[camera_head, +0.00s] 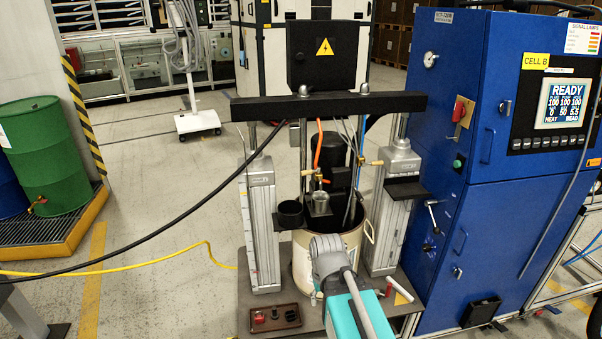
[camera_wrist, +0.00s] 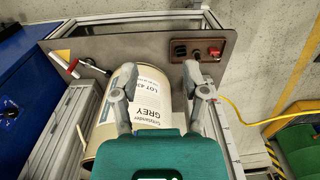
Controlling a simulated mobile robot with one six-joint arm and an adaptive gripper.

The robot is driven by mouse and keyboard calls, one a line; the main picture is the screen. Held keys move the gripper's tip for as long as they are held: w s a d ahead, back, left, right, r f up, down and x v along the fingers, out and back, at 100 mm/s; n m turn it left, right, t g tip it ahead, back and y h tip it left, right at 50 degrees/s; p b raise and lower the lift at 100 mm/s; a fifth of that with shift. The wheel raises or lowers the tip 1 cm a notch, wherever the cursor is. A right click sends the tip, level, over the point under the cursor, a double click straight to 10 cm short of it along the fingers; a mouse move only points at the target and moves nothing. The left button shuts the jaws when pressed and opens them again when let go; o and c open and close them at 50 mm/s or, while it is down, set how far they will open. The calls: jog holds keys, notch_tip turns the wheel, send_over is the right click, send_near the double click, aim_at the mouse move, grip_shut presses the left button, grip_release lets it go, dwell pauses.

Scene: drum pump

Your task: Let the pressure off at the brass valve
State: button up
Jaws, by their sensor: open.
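In the head view a small brass fitting (camera_head: 371,162) sticks out at the right of the pump above the open drum (camera_head: 301,262). A second brass-coloured fitting (camera_head: 311,172) sits left of it; I cannot tell which is the valve of the task. In the wrist view my gripper (camera_wrist: 158,78) is open and empty, its two fingers spread over the side of the cream drum with the GREY label (camera_wrist: 150,98). In the head view my arm stands in front of the drum and my fingertips cannot be made out. No brass fitting shows in the wrist view.
Two grey columns (camera_head: 262,225) (camera_head: 392,225) flank the drum under a black crossbar (camera_head: 345,106). A control box with a red button (camera_head: 275,318) sits at the base plate's front. A blue cabinet (camera_head: 440,185) stands close on the right. Floor at left is open, crossed by cables.

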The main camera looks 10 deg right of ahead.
jog(key=m+t+h+p, duration=0.4)
jog(key=m+h, duration=0.9)
jog(key=h, duration=0.5)
send_near(304, 173)
jog(key=v, duration=0.3)
jog(key=shift+w+a, duration=0.25)
jog(key=shift+a, duration=0.05)
jog(key=shift+d, duration=0.1)
jog(key=x, duration=1.3)
jog(key=shift+w+d+f, duration=0.15)
jog(key=shift+d+f, duration=0.15)
